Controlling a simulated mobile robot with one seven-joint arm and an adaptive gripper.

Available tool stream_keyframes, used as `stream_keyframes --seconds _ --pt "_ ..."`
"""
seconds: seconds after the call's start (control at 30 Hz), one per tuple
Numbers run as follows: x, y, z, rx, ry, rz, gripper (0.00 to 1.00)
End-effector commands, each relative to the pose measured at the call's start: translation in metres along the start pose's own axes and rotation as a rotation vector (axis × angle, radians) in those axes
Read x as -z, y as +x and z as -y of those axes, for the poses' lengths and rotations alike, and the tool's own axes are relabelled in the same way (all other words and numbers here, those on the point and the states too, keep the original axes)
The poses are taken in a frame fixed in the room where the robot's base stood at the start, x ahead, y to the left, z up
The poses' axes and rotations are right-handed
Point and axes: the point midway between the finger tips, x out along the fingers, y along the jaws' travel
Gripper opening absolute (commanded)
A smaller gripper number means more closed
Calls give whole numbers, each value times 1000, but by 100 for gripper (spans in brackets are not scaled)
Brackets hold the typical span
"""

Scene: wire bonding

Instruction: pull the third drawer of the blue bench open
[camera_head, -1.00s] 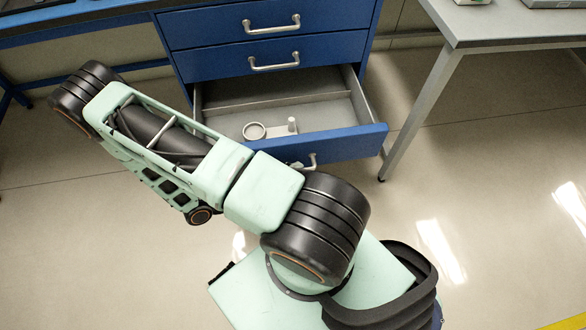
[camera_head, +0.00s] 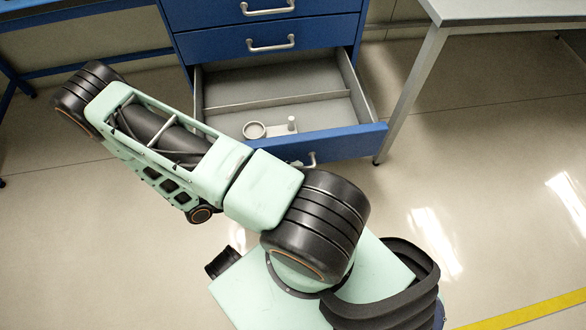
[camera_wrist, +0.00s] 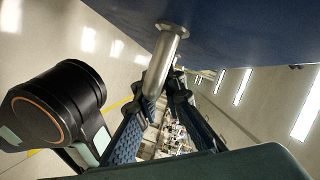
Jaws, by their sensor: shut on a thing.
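The blue bench (camera_head: 262,28) stands at the top of the head view with closed blue drawers. Below them the third drawer (camera_head: 345,143) is pulled well out, its grey inside showing. A ring-shaped item (camera_head: 254,130) and a small stand with a peg (camera_head: 291,124) lie in it. The right end of its metal handle (camera_head: 311,160) shows past my arm. In the wrist view, the handle (camera_wrist: 160,62) runs from the blue drawer front (camera_wrist: 235,35) down between the fingers of my gripper (camera_wrist: 165,92), which is shut on it. My arm hides the gripper in the head view.
A grey table (camera_head: 500,10) stands at the right, its leg (camera_head: 408,95) close to the drawer's right corner. A blue frame (camera_head: 90,60) is at the left. Open floor (camera_head: 480,160) lies at the right, with a yellow line (camera_head: 525,312) at the lower right.

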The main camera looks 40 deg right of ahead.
Motion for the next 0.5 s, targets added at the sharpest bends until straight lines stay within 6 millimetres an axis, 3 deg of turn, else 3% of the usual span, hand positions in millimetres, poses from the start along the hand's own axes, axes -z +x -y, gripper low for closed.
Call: stream_keyframes --seconds 0.23,0.27,0.4,0.5 --pt "0 0 0 0 0 0 0" --pt "0 0 0 0 0 0 11" --pt "0 0 0 0 0 0 26" --pt "0 0 0 0 0 0 27"
